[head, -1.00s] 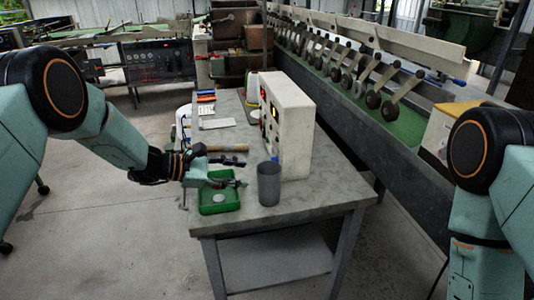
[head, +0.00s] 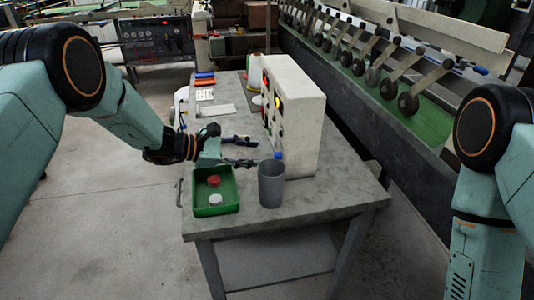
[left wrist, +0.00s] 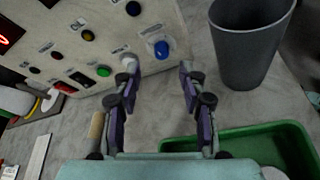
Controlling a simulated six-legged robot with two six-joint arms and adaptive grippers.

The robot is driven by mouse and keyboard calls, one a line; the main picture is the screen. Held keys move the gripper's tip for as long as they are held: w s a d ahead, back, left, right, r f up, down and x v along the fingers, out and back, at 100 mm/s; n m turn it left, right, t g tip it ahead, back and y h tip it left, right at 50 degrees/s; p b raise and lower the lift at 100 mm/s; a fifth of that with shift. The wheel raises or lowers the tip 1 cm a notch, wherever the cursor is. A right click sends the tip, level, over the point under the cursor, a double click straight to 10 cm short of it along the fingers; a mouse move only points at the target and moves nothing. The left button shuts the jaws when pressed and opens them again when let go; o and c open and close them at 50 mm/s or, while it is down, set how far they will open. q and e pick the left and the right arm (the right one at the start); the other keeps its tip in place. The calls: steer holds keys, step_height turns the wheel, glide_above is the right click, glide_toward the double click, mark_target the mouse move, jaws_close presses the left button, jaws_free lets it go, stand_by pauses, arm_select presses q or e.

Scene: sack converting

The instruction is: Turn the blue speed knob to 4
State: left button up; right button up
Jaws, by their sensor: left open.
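The blue speed knob (left wrist: 162,48) sits near the lower corner of the white control box's panel (left wrist: 145,22) in the left wrist view. In the head view the knob shows as a small blue spot (head: 278,155) on the box (head: 308,125). My left gripper (left wrist: 158,75) is open and empty. Its two fingers point at the panel, with the knob between and beyond their tips, apparently not touching. In the head view the left gripper (head: 248,152) is over the table, left of the box. The knob's dial marks are too small to read. My right gripper is out of view.
A grey cup (head: 271,185) stands close below the knob. A green tray (head: 230,208) with a red and a white disc lies beside it. Other buttons surround the knob, including a green one (left wrist: 103,70). A machine with several rollers (head: 388,88) stands behind.

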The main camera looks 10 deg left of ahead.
mark_target(277, 156)
arm_select(q)
steer(key=x, duration=0.5)
steer(key=shift+s+d+f, duration=0.15)
steer(key=shift+d+f, duration=0.1)
steer(key=shift+s+r, duration=0.1)
steer(key=shift+r, duration=0.15)
steer(key=shift+w+f, duration=0.15)
steer(key=shift+w, duration=0.1)
steer(key=c, duration=0.4)
steer(key=shift+s, duration=0.1)
jaws_close()
